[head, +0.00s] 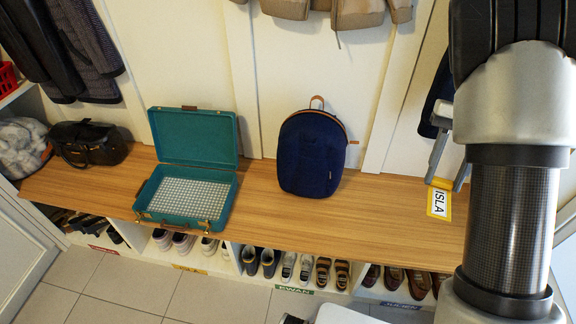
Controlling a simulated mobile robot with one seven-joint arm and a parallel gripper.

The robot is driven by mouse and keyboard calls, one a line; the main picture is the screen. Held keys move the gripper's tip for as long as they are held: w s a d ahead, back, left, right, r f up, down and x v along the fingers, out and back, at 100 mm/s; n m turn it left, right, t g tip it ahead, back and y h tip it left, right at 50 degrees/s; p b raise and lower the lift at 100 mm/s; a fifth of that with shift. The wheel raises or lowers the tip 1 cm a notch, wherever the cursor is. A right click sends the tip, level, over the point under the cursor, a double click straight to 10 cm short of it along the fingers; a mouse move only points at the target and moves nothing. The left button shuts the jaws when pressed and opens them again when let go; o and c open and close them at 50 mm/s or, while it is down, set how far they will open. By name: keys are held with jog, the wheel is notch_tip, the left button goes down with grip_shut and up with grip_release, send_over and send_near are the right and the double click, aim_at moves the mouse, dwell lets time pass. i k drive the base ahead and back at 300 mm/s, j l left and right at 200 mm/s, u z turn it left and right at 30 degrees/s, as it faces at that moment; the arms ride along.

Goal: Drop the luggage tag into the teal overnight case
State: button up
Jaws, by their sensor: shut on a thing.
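The teal overnight case (224,178) stands open on the wooden bench, left of the middle, with its lid up at the back. Its bottom has a white checked lining and looks empty. The luggage tag (439,203) is yellow-edged and white and reads "ISLA". My gripper (449,183) is at the right, shut on the tag's upper end, with the tag hanging below the fingers. The tag is well to the right of the case, with the backpack between them. My arm hides part of the gripper and the bench's right end.
A navy backpack (311,152) stands on the bench (395,205) right of the case. A black handbag (88,143) and a grey bundle sit at the left. Coats hang above. Shoes fill the cubbies below. Bare bench lies between case and backpack.

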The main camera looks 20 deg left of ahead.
aim_at(190, 200)
jog(key=k+j+u, duration=0.1)
jog(key=k+u, duration=0.2)
jog(key=k+j+u, duration=0.15)
jog(key=u, duration=0.15)
jog(key=l+u, duration=0.15)
jog(key=u, duration=1.15)
jog(key=l, duration=0.55)
jog(key=j+z, duration=0.5)
jog(key=j, duration=0.75)
jog(key=i+j+z, duration=0.15)
jog(key=i+j, duration=0.2)
jog(key=i+j+z, duration=0.15)
jog(key=i+j, duration=0.15)
jog(key=i+j+z, duration=0.15)
jog(key=i+j, duration=0.15)
jog(key=j, duration=0.2)
jog(key=i+j+z, duration=0.1)
jog(key=i+j, duration=0.2)
jog(key=j, duration=0.15)
